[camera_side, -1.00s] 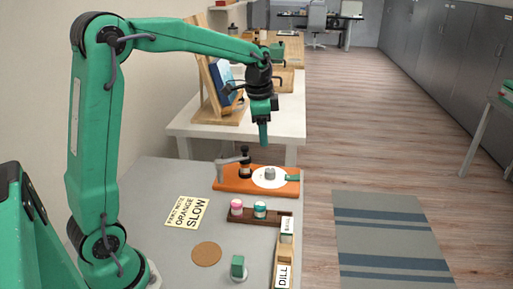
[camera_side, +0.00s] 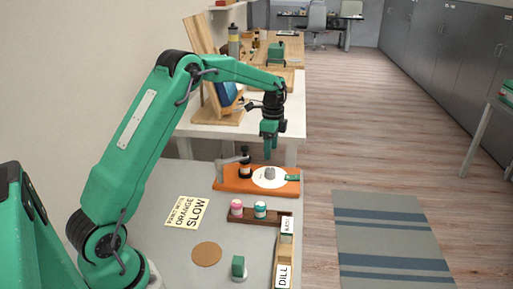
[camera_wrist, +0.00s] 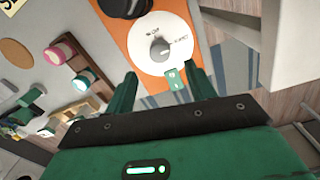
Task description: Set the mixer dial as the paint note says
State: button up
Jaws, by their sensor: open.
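The mixer is an orange base (camera_side: 229,184) with a white dial plate and a grey knob (camera_side: 270,173). In the wrist view the knob (camera_wrist: 160,48) stands on the white plate (camera_wrist: 157,22), with small printed words beside it that are hard to read; I cannot tell its setting surely. A green tab (camera_wrist: 173,79) sits at the base's edge. The cream paint note (camera_side: 187,212) lies on the grey table and reads ORANGE, SLOW. My gripper (camera_side: 269,153) hangs above the dial, fingers apart and empty. In the wrist view its fingertips (camera_wrist: 160,70) show just short of the knob.
A dark upright post with a grey arm (camera_side: 245,165) stands on the base left of the dial. A brown rack (camera_side: 275,217) holds pink and teal jars.

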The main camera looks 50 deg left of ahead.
aim_at(270, 169)
jog(key=shift+f, duration=0.1)
jog(key=shift+s+f, duration=0.1)
jog(key=shift+f, duration=3.7)
jog(key=c, duration=1)
